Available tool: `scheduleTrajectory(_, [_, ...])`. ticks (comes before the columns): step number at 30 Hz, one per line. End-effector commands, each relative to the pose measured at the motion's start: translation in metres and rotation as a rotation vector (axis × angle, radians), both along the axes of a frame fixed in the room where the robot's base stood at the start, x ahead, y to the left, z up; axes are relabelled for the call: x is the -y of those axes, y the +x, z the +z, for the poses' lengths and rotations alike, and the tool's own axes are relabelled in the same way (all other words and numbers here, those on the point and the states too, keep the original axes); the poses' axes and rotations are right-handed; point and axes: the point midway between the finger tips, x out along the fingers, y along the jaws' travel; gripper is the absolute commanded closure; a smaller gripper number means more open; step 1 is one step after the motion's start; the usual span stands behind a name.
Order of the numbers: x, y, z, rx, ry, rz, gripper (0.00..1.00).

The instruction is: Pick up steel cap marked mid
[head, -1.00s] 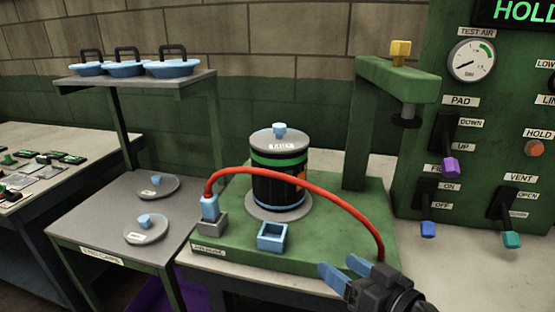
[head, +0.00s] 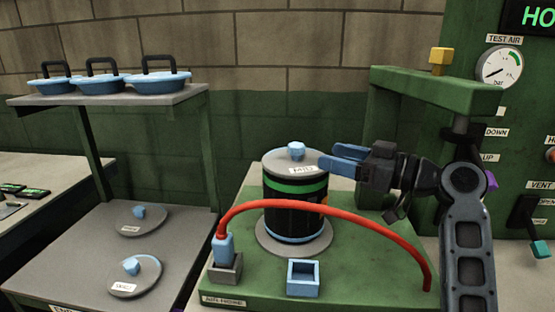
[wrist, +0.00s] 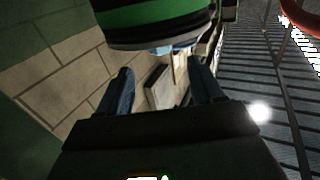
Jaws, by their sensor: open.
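A grey steel cap with a blue knob (head: 297,160) sits on top of a black cylinder with a green band (head: 285,205); its label is too small to read surely. Two more grey caps lie on the lower shelf at left, a far one (head: 128,226) and a near one (head: 148,280), their labels also hard to read. My gripper (head: 336,157) is open and empty, its blue fingers pointing left, just right of the cap on the cylinder. In the wrist view the open fingers (wrist: 161,72) show with the banded cylinder (wrist: 150,18) beyond them.
A red hose (head: 350,211) arches in front of the cylinder. A blue square socket (head: 303,290) stands on the green base (head: 270,296). A green press frame (head: 435,92) rises behind my arm. Several blue handled dishes (head: 100,86) stand on the upper shelf (head: 185,97).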

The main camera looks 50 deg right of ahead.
Motion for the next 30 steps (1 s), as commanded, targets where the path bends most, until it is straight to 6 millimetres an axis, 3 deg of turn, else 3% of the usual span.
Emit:
scheduleTrajectory(11, [-0.006,0.030,0.004,0.001,-0.003,0.003,0.34])
scheduleTrajectory(21, [-0.016,0.072,0.005,0.001,-0.002,0.003,0.34])
scheduleTrajectory(30, [-0.016,0.076,0.003,0.002,-0.003,0.002,0.34])
